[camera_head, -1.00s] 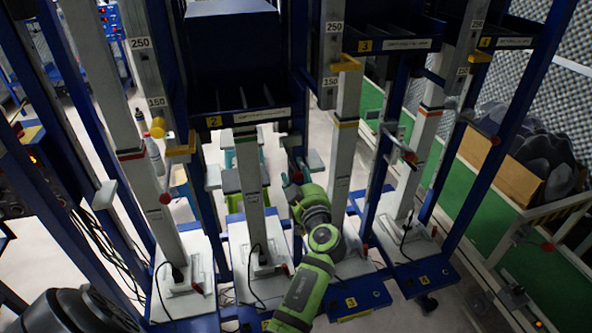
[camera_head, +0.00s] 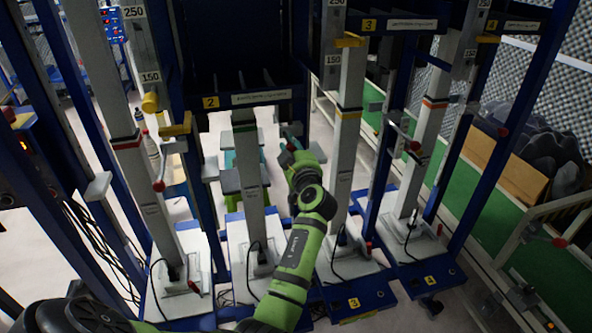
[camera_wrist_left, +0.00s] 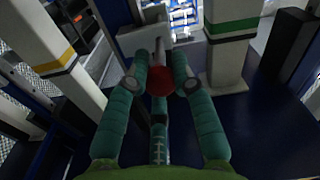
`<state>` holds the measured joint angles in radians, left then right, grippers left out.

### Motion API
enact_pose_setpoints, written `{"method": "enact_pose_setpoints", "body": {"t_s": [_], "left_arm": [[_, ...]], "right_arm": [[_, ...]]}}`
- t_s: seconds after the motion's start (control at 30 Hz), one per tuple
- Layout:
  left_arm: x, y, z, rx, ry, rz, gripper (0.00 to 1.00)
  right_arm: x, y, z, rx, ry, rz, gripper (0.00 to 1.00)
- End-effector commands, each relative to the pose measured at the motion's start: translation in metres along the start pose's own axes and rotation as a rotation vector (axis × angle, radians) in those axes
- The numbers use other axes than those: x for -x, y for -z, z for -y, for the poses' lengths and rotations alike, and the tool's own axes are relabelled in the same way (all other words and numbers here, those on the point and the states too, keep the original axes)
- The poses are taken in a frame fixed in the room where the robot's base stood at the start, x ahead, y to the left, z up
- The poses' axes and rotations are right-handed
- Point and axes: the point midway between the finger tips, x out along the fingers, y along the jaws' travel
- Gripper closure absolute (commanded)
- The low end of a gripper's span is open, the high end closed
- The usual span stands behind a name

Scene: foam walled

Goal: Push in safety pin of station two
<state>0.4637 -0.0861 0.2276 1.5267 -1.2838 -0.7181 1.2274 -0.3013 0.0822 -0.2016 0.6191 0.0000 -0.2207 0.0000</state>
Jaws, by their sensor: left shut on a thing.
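Station two (camera_head: 210,102) is a blue frame with a yellow "2" label and a grey post (camera_head: 252,180) with a green band. Its safety pin has a red round knob (camera_wrist_left: 160,82) on a metal shaft that runs into a pale block (camera_wrist_left: 143,38) in the left wrist view. My left gripper (camera_head: 290,143) is at the right side of station two. In the left wrist view its teal fingers (camera_wrist_left: 160,72) are shut on the red knob from both sides. The fingers partly cover the knob. My right gripper is not in view.
Station three's post (camera_head: 346,150), with a yellow band, stands close to the right of my left arm. Station four (camera_head: 432,282) is farther right. Another post (camera_head: 150,195) with a red knob (camera_head: 158,186) stands at left. Cables lie on the base plates.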

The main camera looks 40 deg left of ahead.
Motion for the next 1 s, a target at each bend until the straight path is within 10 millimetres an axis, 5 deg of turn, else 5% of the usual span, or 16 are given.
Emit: {"method": "enact_pose_setpoints", "body": {"t_s": [0.43, 0.47, 0.5, 0.53, 1.0], "left_arm": [[-0.014, -0.002, 0.001, -0.001, 0.001, 0.008, 1.00], [-0.014, -0.002, 0.001, -0.001, 0.001, 0.007, 0.71], [-0.014, -0.002, 0.001, -0.001, 0.001, 0.007, 0.55], [-0.014, -0.002, 0.001, -0.001, 0.001, 0.007, 0.50], [-0.014, 0.013, -0.003, 0.004, 0.001, 0.003, 0.50]], "right_arm": [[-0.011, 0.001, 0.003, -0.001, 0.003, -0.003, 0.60], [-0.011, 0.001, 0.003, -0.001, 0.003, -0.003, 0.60], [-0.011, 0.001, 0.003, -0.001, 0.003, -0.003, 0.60], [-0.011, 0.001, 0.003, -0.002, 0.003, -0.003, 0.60], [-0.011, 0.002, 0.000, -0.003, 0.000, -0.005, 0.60]]}}
